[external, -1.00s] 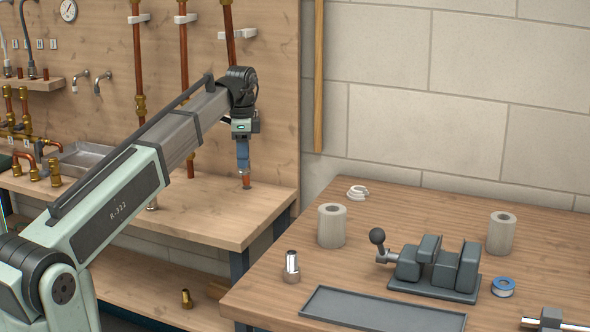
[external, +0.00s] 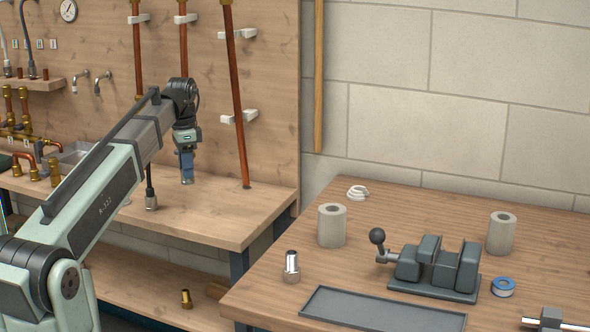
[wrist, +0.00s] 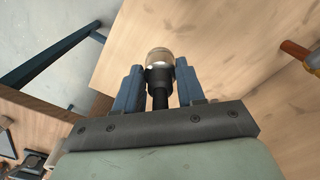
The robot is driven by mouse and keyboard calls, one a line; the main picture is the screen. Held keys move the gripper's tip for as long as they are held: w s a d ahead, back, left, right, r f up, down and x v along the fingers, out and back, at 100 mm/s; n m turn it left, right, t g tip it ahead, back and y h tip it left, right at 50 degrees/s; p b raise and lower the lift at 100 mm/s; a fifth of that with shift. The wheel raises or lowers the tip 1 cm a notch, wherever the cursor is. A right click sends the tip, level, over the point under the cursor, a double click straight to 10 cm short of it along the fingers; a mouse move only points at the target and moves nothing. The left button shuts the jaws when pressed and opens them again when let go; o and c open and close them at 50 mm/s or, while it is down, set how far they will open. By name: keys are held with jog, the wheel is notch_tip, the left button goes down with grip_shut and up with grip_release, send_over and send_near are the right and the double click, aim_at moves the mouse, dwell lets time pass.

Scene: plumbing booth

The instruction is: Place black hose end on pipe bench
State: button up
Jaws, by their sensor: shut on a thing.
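My gripper (external: 187,182) points down over the wooden pipe bench (external: 225,205), to the left of the tilted copper pipe. In the wrist view my gripper (wrist: 158,75) is shut on the black hose end (wrist: 158,78), a dark stem and collar with a pale metal tip (wrist: 160,57) between the blue fingers. In the external view the fingers hide most of this piece. A dark upright stem with a metal foot (external: 151,203) shows on the bench to the left of my gripper. The pipe bench (wrist: 215,45) fills much of the wrist view.
The tilted copper pipe (external: 239,120) meets the bench to the right of my gripper, with white clips (external: 238,117) behind it. Brass fittings and a metal sink (external: 72,152) lie to the left. The second table (external: 280,270) at right holds a vise (external: 437,268).

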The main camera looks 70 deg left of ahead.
jog(key=shift+f, duration=4.5)
jog(key=o, duration=1)
jog(key=shift+f, duration=0.15)
jog(key=shift+o, duration=0.2)
notch_tip(320, 180, up, 12)
jog(key=shift+r, duration=0.15)
